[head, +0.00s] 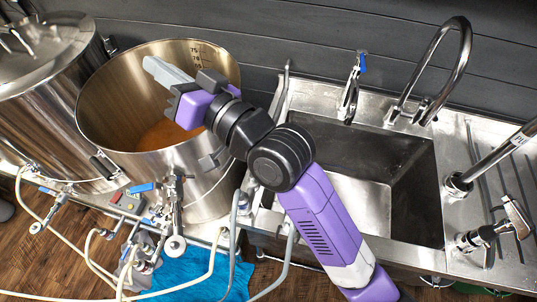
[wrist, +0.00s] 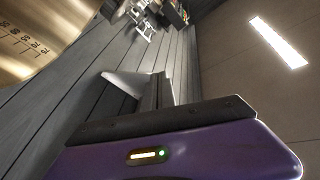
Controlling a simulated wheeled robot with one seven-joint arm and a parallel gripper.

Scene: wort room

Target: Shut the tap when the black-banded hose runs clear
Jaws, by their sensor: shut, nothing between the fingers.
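My gripper (head: 152,64) is over the open steel kettle (head: 215,185), its grey fingers shut and empty near the far rim. In the wrist view my gripper (wrist: 140,82) also shows shut, with nothing between the fingers. Valves with blue handles (head: 143,188) sit low in front of the kettle, apart from my gripper. Pale hoses (head: 95,262) run from the valves, and grey hoses (head: 234,235) hang beside the sink. I cannot make out a black band on any hose, or which valve is the tap. No flow is clear enough to judge.
Orange-brown liquid (head: 160,137) lies in the kettle. A lidded steel vessel (head: 50,110) stands at left. The sink (head: 405,190) is at right, with a curved faucet (head: 455,55) behind it. A blue cloth (head: 195,272) lies below. The kettle's scale (wrist: 25,42) shows in the wrist view.

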